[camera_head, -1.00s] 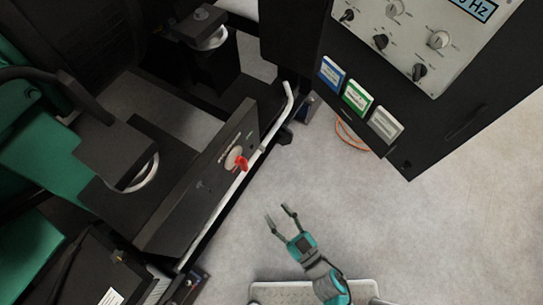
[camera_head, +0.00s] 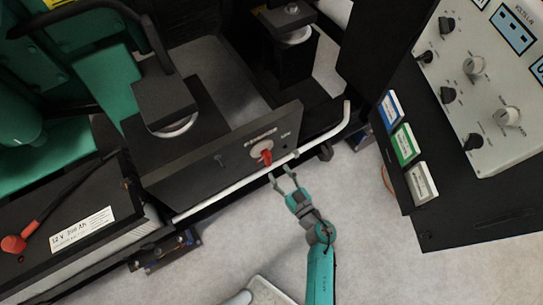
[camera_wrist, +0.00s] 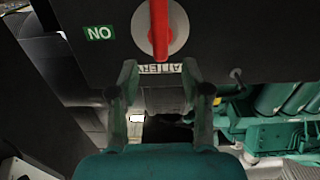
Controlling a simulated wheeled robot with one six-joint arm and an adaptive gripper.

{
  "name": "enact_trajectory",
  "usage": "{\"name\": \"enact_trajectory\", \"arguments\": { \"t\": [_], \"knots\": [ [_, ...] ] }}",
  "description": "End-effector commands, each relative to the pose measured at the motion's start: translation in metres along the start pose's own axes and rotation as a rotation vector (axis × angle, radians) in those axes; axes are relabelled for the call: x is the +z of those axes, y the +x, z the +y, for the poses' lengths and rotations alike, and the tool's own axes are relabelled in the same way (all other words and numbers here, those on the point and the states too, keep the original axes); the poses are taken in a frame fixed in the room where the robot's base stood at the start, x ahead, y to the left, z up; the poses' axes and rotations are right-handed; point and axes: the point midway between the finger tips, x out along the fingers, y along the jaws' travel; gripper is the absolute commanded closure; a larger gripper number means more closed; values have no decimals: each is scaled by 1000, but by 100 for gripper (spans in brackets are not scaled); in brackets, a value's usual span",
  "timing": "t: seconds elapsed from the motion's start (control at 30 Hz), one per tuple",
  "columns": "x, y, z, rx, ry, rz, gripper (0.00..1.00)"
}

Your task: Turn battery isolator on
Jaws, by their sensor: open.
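The battery isolator (camera_head: 262,150) is a pale round plate with a red handle (camera_head: 267,157) on a dark panel, above a white rail. In the wrist view the red handle (camera_wrist: 158,30) stands upright in the picture across its grey disc. A green ON label (camera_wrist: 99,33) reads upside down to its left, and a white label (camera_wrist: 160,68) sits below it. My gripper (camera_head: 282,173) is open, just below and right of the handle in the head view. In the wrist view my gripper (camera_wrist: 160,76) has its fingers spread below the handle, apart from it and empty.
The white rail (camera_head: 225,197) runs along the panel's lower edge close to my fingers. A dark control cabinet (camera_head: 450,215) with knobs stands at the right. A battery (camera_head: 85,230) sits at lower left. Grey floor (camera_head: 370,265) is open below.

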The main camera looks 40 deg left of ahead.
Motion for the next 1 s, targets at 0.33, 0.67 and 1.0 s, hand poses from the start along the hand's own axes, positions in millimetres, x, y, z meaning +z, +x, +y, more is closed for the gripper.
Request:
{"name": "enact_trajectory", "arguments": {
  "t": [0.33,0.67,1.0],
  "knots": [
    [-1,60,0,-2,-1,2,52],
    [0,80,0,1,-1,1,52],
    [0,79,0,1,-1,1,82]
  ]
}}
